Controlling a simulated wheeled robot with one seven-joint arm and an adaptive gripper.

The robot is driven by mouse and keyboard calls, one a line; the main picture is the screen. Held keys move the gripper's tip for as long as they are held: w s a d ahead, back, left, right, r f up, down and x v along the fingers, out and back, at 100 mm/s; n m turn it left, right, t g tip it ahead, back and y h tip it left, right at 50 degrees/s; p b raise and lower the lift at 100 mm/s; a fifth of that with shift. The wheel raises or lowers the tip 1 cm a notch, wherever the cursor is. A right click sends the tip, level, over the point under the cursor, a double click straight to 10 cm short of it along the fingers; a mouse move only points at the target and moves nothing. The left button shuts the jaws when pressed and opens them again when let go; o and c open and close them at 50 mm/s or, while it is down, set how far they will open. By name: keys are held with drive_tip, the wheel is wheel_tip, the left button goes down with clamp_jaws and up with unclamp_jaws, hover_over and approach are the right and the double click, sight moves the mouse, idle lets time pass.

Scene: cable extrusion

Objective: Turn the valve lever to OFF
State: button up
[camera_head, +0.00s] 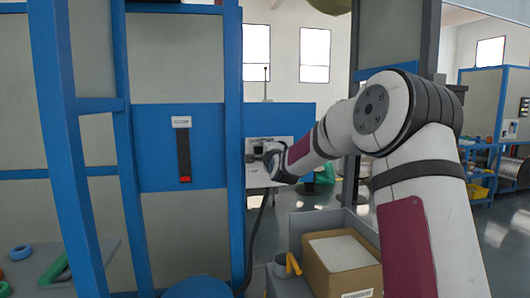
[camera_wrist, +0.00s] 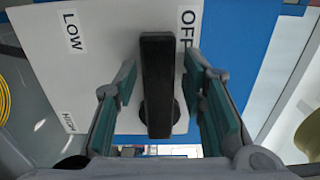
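The valve lever (camera_wrist: 157,80) is a black bar on a white plate (camera_wrist: 105,55). The LOW label (camera_wrist: 71,30) is at upper left and the HIGH label (camera_wrist: 67,122) at lower left. My gripper (camera_wrist: 160,78) is open, with one teal finger pad on each side of the lever and a visible gap to each. In the head view my gripper (camera_head: 259,158) is at the white plate (camera_head: 256,178) and hides the lever.
Left of my gripper, a blue panel carries a black handle with a red end (camera_head: 184,155). Blue posts (camera_head: 233,120) stand beside the plate. Open floor lies at the right.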

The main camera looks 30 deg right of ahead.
drive_tip(key=shift+s+a, duration=0.1)
drive_tip(key=v, duration=1.1)
drive_tip(key=shift+s, duration=0.4)
drive_tip(key=shift+a, duration=0.2)
